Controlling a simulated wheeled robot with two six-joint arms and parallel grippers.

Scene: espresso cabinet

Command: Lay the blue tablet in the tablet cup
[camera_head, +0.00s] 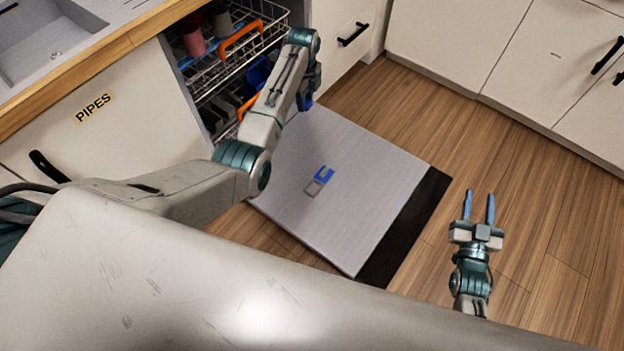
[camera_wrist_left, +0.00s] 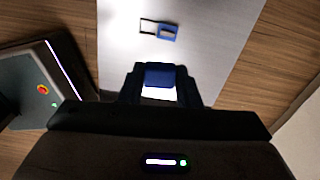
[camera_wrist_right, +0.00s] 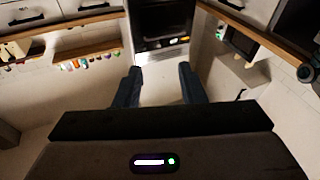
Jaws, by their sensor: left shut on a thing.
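The tablet cup (camera_head: 318,180) is a small grey frame with a blue part beside it, on the inner face of the open dishwasher door (camera_head: 370,175). It also shows in the left wrist view (camera_wrist_left: 158,29), its framed opening to the left of the blue part. My left gripper (camera_head: 305,101) hangs over the door's far part, beside the racks. In the left wrist view it is shut on the blue tablet (camera_wrist_left: 160,76), held between the fingertips and apart from the cup. The head view hardly shows the tablet. My right gripper (camera_head: 480,195) is open and empty, right of the door.
The dishwasher's upper rack (camera_head: 232,58) with cups and an orange handle is behind my left arm, with a lower rack below. A sink (camera_head: 45,40) and counter lie at the left. The wooden floor (camera_head: 520,190) right of the door is clear.

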